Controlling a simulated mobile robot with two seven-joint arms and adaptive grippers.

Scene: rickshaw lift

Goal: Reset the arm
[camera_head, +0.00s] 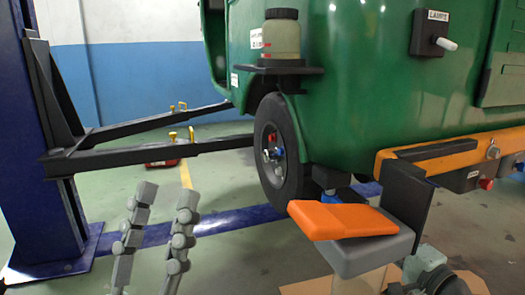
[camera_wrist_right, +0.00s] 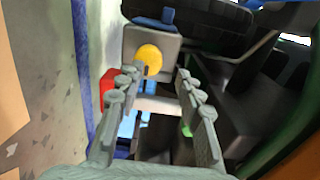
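My left gripper (camera_head: 166,194) stands upright at the lower left of the head view. Its two grey jointed fingers are apart, with only floor visible between them. It is in front of the dark lift arms and to the left of the wheel (camera_head: 272,150). In the right wrist view my right gripper (camera_wrist_right: 157,72) has its fingers spread. A yellow round knob (camera_wrist_right: 149,58) on a grey box (camera_wrist_right: 132,42) appears beyond and between its tips. Nothing is held. I cannot make out the right gripper's fingers in the head view.
A green rickshaw (camera_head: 360,90) fills the upper right, with a LAMPE switch (camera_head: 433,38) and a reservoir (camera_head: 281,40). A blue lift post (camera_head: 40,150) stands left, its dark arms (camera_head: 160,152) reaching toward the rickshaw. An orange wedge-shaped part (camera_head: 340,219) is at lower right.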

